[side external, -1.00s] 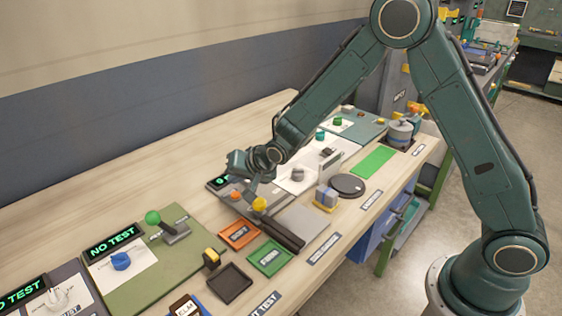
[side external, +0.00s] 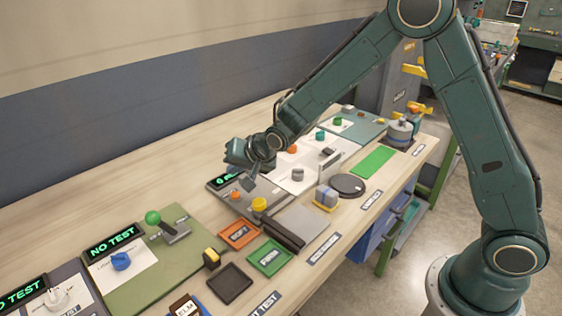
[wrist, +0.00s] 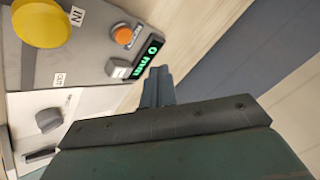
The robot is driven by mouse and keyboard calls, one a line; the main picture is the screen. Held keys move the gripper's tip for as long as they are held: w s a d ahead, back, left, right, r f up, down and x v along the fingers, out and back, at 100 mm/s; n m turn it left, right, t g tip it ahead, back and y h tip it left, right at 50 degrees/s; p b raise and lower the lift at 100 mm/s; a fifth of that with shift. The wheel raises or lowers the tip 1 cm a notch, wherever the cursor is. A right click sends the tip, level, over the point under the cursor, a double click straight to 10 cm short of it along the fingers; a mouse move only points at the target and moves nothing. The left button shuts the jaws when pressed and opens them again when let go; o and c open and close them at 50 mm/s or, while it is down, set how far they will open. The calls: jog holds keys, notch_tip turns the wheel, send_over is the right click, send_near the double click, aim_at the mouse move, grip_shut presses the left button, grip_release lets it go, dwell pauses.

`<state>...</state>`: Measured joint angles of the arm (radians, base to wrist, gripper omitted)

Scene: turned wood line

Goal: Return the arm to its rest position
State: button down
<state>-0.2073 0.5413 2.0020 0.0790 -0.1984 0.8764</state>
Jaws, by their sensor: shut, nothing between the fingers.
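My gripper (side external: 248,183) hangs in the air above the grey device with the small green-lit display (side external: 222,181), near the back of the bench. In the wrist view my gripper's fingers (wrist: 158,72) are together with nothing between them. Beside them show the green display (wrist: 150,55), an orange button (wrist: 122,34) and a large yellow knob (wrist: 42,20). The fingers look apart from the device, though the exact gap cannot be told.
The wooden bench (side external: 120,185) holds an orange tray (side external: 238,234), a green tray (side external: 269,258), a black disc (side external: 348,185) and a green mat (side external: 374,161). A green board with a green-knobbed lever (side external: 153,217) lies at left. The bench's back strip is clear.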

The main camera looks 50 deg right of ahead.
jog(key=s+d+r+n+g, duration=0.1)
jog(key=s+d+r+n, duration=0.15)
jog(key=s+r, duration=0.5)
jog(key=s+d+r+n+g, duration=0.1)
jog(key=s+d+r, duration=0.3)
jog(key=s+r, duration=0.35)
jog(key=s+d+n, duration=0.1)
jog(key=s+n, duration=0.1)
jog(key=s, duration=0.9)
jog(key=s+d+r+n+g+h, duration=0.1)
jog(key=s+d+n, duration=0.1)
jog(key=s, duration=0.9)
jog(key=shift+r+g, duration=0.3)
jog(key=shift+s, duration=0.1)
